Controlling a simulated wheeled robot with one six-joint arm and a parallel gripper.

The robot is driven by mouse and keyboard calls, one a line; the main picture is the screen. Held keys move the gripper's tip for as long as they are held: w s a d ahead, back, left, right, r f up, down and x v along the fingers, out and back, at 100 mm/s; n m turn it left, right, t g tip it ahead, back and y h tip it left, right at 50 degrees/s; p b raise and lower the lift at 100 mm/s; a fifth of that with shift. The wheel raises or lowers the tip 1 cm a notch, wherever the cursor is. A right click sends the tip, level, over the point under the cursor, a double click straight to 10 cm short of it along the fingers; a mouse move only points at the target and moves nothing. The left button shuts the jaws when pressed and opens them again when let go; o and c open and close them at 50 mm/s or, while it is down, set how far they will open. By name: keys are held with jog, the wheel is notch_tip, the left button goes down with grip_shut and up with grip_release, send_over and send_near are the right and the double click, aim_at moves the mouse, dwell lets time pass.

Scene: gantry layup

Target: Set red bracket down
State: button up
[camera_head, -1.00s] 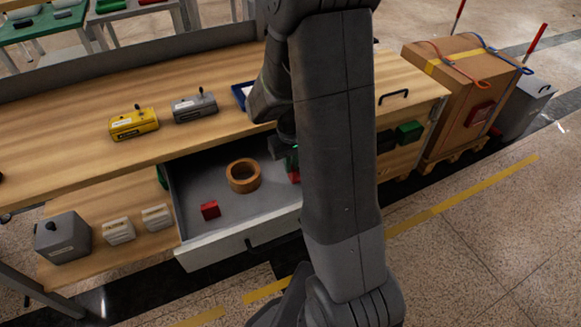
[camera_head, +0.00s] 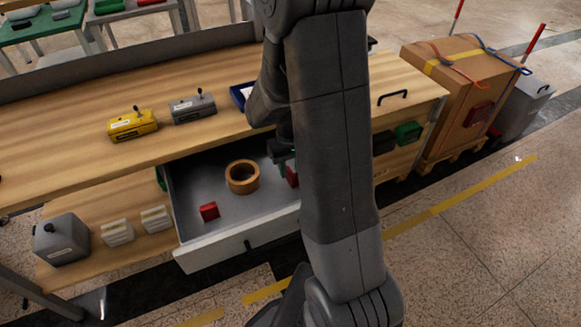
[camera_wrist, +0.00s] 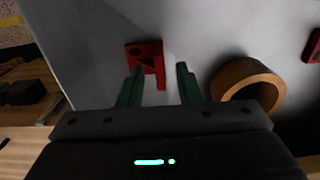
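The red bracket (camera_wrist: 147,58) lies on the grey floor of the open drawer (camera_head: 215,238) in the wrist view. In the head view, a red piece of it (camera_head: 292,177) shows beside my arm, which hides the rest. My gripper (camera_wrist: 160,75) is open in the wrist view, its two green fingers wide apart. The bracket is just beyond the fingertips, toward the left finger, and is not clamped between them. In the head view my gripper (camera_head: 282,156) is low over the drawer's right part, mostly hidden by my arm.
A brown ring (camera_head: 242,177) and a red block (camera_head: 209,211) lie in the drawer, left of my gripper in the head view. The worktop above holds a yellow box (camera_head: 132,125), a grey box (camera_head: 194,107) and a blue tray (camera_head: 240,94). A strapped crate (camera_head: 460,95) stands to the right.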

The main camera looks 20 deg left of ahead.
aim_at(290, 172)
notch_tip(290, 172, up, 12)
jog(key=p, duration=0.1)
jog(key=shift+f, duration=0.2)
dwell(1.2)
